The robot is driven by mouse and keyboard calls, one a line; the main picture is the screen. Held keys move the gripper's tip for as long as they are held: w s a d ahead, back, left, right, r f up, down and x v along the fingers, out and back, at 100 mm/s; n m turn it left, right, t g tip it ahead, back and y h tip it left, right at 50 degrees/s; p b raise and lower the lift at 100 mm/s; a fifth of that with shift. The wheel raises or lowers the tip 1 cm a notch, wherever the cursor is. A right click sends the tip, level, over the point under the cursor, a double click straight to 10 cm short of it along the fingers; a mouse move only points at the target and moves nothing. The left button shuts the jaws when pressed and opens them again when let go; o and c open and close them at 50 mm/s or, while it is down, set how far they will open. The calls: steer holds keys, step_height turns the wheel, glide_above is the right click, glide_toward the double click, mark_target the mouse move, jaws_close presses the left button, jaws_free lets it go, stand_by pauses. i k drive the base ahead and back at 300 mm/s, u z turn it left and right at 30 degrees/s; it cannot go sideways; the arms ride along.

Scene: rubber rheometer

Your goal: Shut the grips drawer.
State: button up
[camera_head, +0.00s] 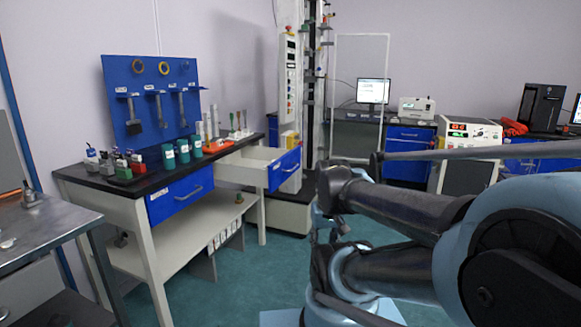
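A drawer with a blue front (284,170) stands pulled out from the right end of the workbench (120,203). Its white open box shows behind the front, and a pale handle is on the front. A second blue drawer (180,195) to its left sits flush in the bench. Both have small labels that I cannot read, so I cannot tell by name which is the grips drawer. My arm fills the right foreground, to the right of the open drawer and apart from it in the picture. I cannot make out my gripper's fingers.
A blue tool board (150,88) and several green jars stand on the bench. A tall testing frame (312,90) stands behind the open drawer. A metal table (45,232) is at the left. Green floor is clear in front of the bench.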

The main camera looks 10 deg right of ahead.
mark_target(258, 162)
steer(key=u, duration=0.05)
steer(key=i, duration=1.15)
